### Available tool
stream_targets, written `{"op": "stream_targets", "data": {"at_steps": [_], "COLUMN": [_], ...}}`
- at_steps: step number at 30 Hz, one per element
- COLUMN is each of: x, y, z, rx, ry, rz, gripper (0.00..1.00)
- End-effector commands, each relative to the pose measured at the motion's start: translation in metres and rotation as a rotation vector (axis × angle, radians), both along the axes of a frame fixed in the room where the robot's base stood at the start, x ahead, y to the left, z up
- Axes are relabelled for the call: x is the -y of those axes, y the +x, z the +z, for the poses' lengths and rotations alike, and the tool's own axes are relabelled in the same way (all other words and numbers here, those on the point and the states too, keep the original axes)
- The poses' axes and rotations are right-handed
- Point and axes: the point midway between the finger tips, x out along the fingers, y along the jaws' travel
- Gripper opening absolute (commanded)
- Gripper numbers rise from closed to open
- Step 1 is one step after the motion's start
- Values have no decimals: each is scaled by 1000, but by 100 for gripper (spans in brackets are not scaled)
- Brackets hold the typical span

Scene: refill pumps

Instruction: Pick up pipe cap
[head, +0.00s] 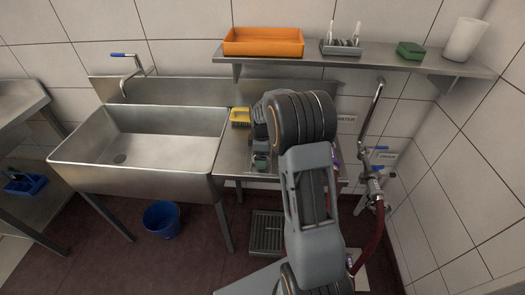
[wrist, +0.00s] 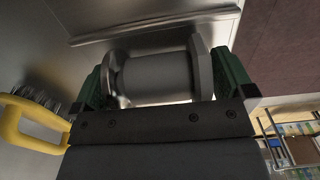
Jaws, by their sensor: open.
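The pipe cap appears to be the grey metal cylinder (wrist: 155,78) with a wider flange at its right end, in the middle of the wrist view. My gripper (wrist: 163,80) is open, with one green finger to the left of the cylinder and the other to its right. The cylinder lies across the space between the fingers, and I cannot tell whether either finger touches it. In the head view, my arm hides most of the gripper and the cylinder; a green part of my gripper (head: 261,161) shows over the steel bench (head: 232,160).
A yellow brush (head: 240,117) lies on the bench; it also shows left of my gripper in the wrist view (wrist: 30,118). A steel sink (head: 140,145) is to the left. A shelf (head: 350,55) above holds an orange tray (head: 263,42). A tap pipe with a red hose (head: 372,235) stands right.

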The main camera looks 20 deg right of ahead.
Motion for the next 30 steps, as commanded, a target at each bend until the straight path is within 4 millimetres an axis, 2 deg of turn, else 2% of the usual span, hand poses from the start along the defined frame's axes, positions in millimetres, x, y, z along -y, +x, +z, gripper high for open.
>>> {"op": "stream_targets", "data": {"at_steps": [9, 24, 30], "x": [0, 0, 0], "y": [0, 0, 0], "z": [-5, -4, -4], "rx": [1, 1, 2], "ry": [0, 0, 0], "rz": [-1, -1, -1], "gripper": [100, 53, 53]}}
